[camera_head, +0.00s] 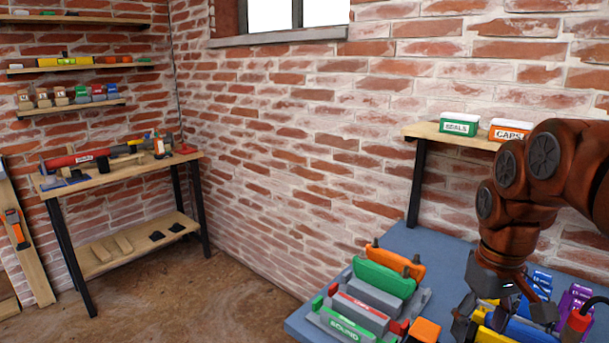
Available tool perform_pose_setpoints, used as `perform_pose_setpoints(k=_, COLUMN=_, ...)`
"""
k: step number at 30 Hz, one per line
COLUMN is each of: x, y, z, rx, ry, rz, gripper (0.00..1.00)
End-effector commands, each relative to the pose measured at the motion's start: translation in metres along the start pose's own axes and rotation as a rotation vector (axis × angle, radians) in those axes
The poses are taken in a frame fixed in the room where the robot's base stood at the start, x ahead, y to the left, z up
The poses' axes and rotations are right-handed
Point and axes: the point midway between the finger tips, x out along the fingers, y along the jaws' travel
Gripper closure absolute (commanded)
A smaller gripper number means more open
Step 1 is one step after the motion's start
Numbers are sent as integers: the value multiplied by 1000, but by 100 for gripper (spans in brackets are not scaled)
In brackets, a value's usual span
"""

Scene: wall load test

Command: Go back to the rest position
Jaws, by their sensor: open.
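My gripper (505,311) is at the lower right, pointing down over the blue-topped table (453,252). Its fingers are apart. A yellow part and a blue part show close below and between the fingers; I cannot tell whether the fingers touch them. My arm comes in from the right edge, bent above the table.
Left of my gripper stand a grey holder (356,314) and a green block (384,279). Blue and purple containers (574,299) crowd its right. A wall shelf (430,131) holds SEALS (459,124) and CAPS (510,130) boxes. A workbench (120,176) stands left; the floor between is clear.

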Motion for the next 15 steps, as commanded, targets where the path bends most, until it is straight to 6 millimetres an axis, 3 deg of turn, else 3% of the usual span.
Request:
perform_pose_setpoints(k=1, x=-6, y=-14, z=10, rx=-8, ry=-6, rz=1, gripper=32)
perform_pose_setpoints(k=6, x=0, y=-58, z=47, rx=-7, ry=-40, rz=-2, gripper=32)
perform_pose_setpoints(k=15, x=19, y=-109, z=123, rx=59, ry=-96, rz=-4, gripper=32)
